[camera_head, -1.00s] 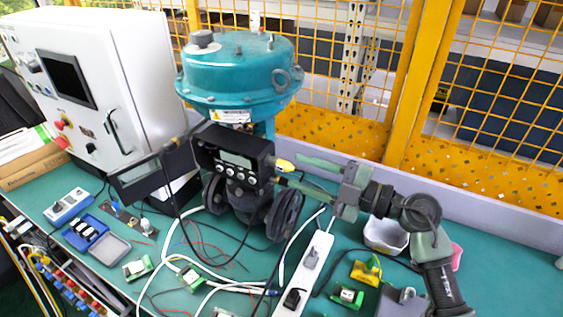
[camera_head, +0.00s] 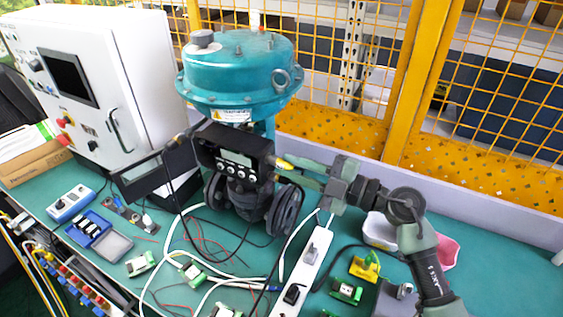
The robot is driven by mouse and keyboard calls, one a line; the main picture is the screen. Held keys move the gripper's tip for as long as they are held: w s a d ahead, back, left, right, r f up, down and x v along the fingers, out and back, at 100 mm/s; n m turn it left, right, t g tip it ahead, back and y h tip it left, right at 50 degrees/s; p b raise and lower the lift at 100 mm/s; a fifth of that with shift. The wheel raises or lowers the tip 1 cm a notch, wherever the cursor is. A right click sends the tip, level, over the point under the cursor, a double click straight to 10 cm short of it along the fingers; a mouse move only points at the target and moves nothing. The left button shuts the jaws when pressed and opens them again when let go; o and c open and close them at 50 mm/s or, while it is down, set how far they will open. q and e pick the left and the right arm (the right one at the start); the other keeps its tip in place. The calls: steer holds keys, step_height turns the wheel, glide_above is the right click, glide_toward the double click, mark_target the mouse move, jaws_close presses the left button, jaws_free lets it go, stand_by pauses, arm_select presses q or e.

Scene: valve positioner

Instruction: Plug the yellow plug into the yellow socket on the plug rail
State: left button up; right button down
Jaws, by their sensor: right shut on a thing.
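A small yellow plug (camera_head: 284,163) shows at the right side of the black positioner box (camera_head: 236,152), under the teal actuator. My right gripper (camera_head: 283,169) reaches in from the right, its greenish fingers shut on the yellow plug. The fingers hide part of it, and I cannot tell whether it touches the box. A rail with red, blue and yellow parts (camera_head: 84,283) runs along the table's lower left edge and looks like the plug rail. Its yellow socket is too small to single out. My left gripper is not in view.
A white power strip (camera_head: 308,270) stands in front of my right arm. Several green terminal pieces (camera_head: 141,264) and loose cables lie on the teal table. A white cabinet (camera_head: 118,90) is at the left, and a white bowl (camera_head: 379,232) sits behind my right arm.

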steer(key=shift+d, duration=0.15)
steer(key=shift+v, duration=1.05)
steer(key=shift+d, duration=0.1)
steer(key=shift+p+v, duration=0.45)
steer(key=shift+v, duration=1.05)
